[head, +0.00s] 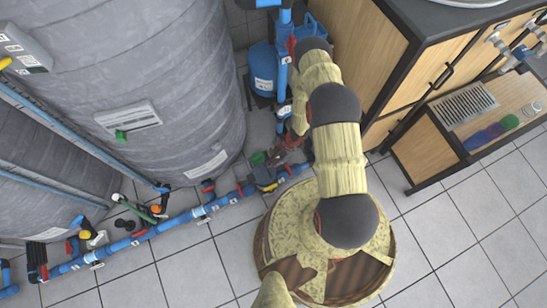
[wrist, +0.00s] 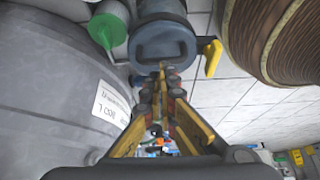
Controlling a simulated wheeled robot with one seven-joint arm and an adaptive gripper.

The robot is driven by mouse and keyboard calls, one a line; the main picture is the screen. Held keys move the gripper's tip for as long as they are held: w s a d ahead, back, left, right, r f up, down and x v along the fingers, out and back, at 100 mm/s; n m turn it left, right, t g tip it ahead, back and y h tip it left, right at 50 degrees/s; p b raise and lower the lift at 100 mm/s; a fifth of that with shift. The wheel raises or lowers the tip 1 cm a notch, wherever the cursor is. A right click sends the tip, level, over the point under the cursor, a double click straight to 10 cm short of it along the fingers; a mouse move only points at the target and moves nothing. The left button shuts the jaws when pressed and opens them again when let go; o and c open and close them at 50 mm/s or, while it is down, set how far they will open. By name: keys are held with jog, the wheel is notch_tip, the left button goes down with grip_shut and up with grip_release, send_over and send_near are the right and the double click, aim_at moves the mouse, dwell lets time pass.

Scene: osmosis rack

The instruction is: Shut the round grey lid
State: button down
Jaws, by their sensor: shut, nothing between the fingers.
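My gripper (wrist: 162,74) is shut and empty in the wrist view, its yellow-sided fingers meeting at the tips. Just beyond the tips is a dark blue-grey round-ended body (wrist: 161,47) with a handle-like bar across its face. I cannot tell whether it touches the tips. Beside it on the left is a grey cylinder with a green round end (wrist: 106,27). No part is clearly recognisable as the round grey lid in either view. In the head view my arm reaches down to the low pipework, and the fingers are hard to make out there.
A big grey tank (head: 150,60) stands at the left, also close on the left in the wrist view (wrist: 50,85). Blue pipe (head: 170,228) runs along the floor. A small blue tank (head: 262,72) and wooden cabinets (head: 350,60) stand behind. Tiled floor (head: 450,225) is clear at right.

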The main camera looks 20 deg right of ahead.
jog(key=d+p, duration=0.1)
jog(key=d, duration=0.8)
jog(key=shift+d+f+p, duration=0.35)
